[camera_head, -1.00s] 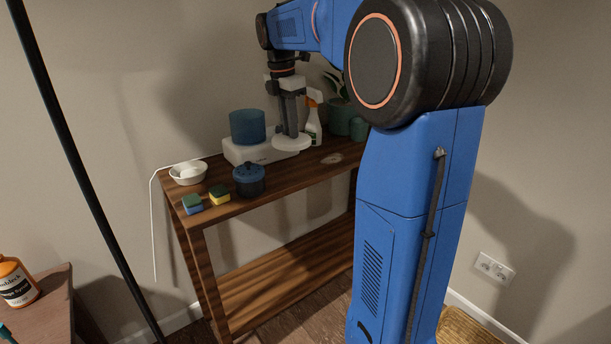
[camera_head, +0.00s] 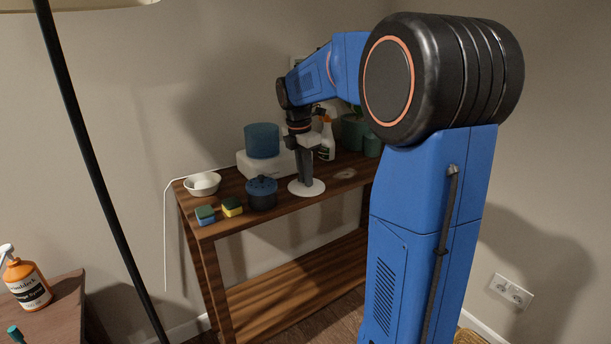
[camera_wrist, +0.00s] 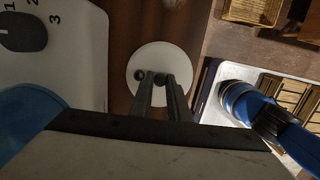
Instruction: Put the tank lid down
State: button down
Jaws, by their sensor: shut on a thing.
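The tank lid is a flat white disc (camera_head: 306,188) low over the table top, near its front edge. It also shows in the wrist view as a white disc (camera_wrist: 158,58) over brown wood. My gripper (camera_head: 306,181) points down and is shut on the lid's middle; the fingers (camera_wrist: 160,84) cover part of it. The lid looks level. I cannot tell whether it touches the wood. A white appliance (camera_head: 246,165) with a blue cylindrical tank (camera_head: 262,140) on it stands behind and left of the lid.
On the wooden table (camera_head: 270,220), a dark blue lidded pot (camera_head: 261,194) stands just left of the lid. Two sponges (camera_head: 206,214) and a white bowl (camera_head: 203,184) are farther left. A spray bottle (camera_head: 326,142) and green pots (camera_head: 354,133) stand behind. A pale flat item (camera_head: 344,174) lies to the right.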

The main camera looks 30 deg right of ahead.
aim_at(301, 186)
jog(key=c, duration=1.7)
grip_release()
jog(key=shift+f, duration=0.1)
jog(key=r, duration=0.4)
jog(key=a+r, duration=0.1)
jog(key=r, duration=0.7)
jog(key=shift+a+r, duration=0.1)
jog(key=shift+a, duration=0.15)
jog(key=s+a+f+m+t, duration=0.1)
jog(key=s+a+f+m, duration=0.25)
jog(key=s, duration=0.45)
jog(key=s+a+f+m+t, duration=0.1)
jog(key=s+a+f+m, duration=0.1)
jog(key=s+a+m, duration=0.45)
jog(key=s+a+f+m+t, duration=0.1)
jog(key=s+f+m, duration=0.1)
jog(key=s+f, duration=0.2)
jog(key=s+a+f+m+t+y, duration=0.1)
jog(key=s+f+m, duration=0.2)
jog(key=s, duration=0.3)
jog(key=s+a+f+m, duration=0.2)
jog(key=s+f+m, duration=0.1)
jog(key=s+f, duration=0.2)
jog(key=shift+s+f+t, duration=0.35)
jog(key=shift+f+t, duration=0.05)
